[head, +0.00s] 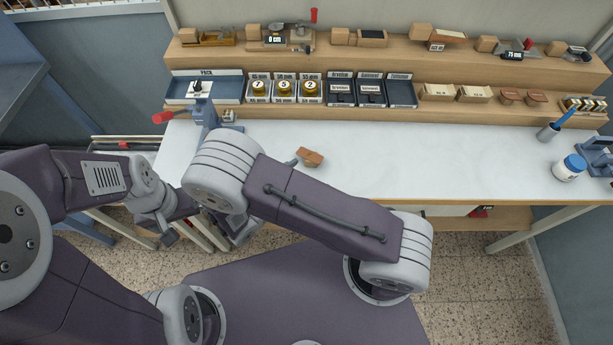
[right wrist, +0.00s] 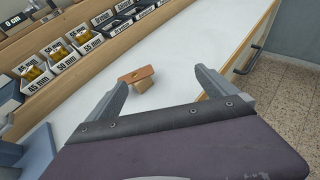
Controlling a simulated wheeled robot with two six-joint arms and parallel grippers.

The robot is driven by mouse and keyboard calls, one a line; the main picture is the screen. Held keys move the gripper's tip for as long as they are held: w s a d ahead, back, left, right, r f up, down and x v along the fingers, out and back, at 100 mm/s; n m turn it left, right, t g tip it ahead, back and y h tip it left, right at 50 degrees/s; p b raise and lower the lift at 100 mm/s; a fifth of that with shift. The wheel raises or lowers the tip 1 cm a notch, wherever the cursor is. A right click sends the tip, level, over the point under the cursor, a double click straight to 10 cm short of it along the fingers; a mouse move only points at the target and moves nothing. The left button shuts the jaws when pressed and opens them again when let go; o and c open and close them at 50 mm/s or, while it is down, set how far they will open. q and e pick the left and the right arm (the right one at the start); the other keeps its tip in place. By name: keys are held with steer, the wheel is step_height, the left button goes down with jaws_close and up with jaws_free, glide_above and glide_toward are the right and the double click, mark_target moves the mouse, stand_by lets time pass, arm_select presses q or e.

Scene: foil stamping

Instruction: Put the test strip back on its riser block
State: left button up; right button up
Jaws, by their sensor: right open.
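A blue-grey press (head: 206,115) with a red handle stands at the table's left. Tiered wooden shelves (head: 380,55) with labelled trays line the back. A white jar (head: 569,167) and a pen cup (head: 548,131) stand at the right. The white tabletop (head: 430,160) between is clear.

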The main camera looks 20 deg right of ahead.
steer(key=s+d+m+g, duration=0.1)
steer(key=s+d+r+m+g, duration=0.1)
steer(key=d+m+g, duration=0.1)
steer(key=s+d+m+g, duration=0.1)
steer(key=m, duration=0.1)
steer(key=shift+s+d+r+g, duration=0.2)
steer(key=shift+s+d+g, duration=0.05)
steer(key=shift+g, duration=0.15)
steer(key=s+d+r+m+g+y, duration=0.1)
steer(key=s+r+m+g+y, duration=0.1)
steer(key=s+m+g+y, duration=0.6)
steer(key=w+r+m+t+y, duration=0.3)
steer(key=w+m+t, duration=0.2)
steer(key=m, duration=0.6)
steer(key=shift+w+a+r+t+y, duration=0.15)
steer(key=shift+r+t+y, duration=0.15)
steer(key=shift+t, duration=0.6)
